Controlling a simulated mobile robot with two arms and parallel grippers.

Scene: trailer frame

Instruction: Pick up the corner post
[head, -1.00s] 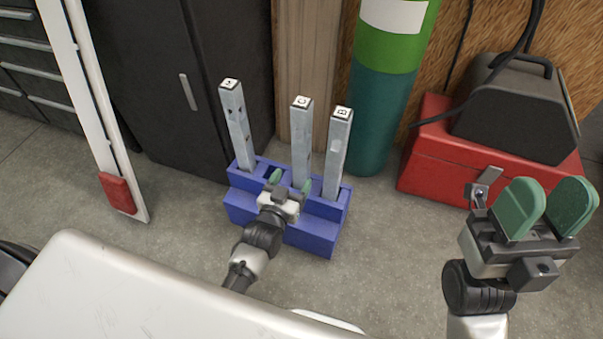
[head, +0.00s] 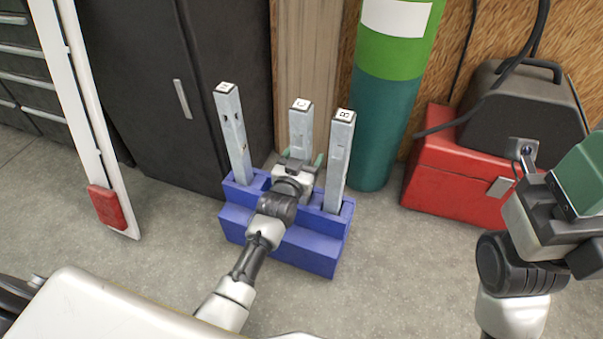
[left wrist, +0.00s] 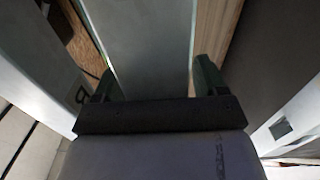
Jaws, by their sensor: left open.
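Three grey metal posts stand upright in a blue stepped rack (head: 290,245). The left post (head: 233,135) has dark holes, the middle post (head: 301,130) has a label that looks like a C, and the right post (head: 338,160) is marked B. My left gripper (head: 302,160) is open, with its fingers on either side of the middle post. In the left wrist view the middle post (left wrist: 150,45) stands between the two green fingers. The gripper hides its lower part. My right gripper (head: 590,185) is raised at the right edge, partly cut off.
A green gas cylinder (head: 385,110) stands behind the right post. A red toolbox (head: 455,175) with a dark case (head: 515,110) on it is at the right. A dark cabinet (head: 150,100) stands behind on the left. A white surface (head: 110,310) is in front.

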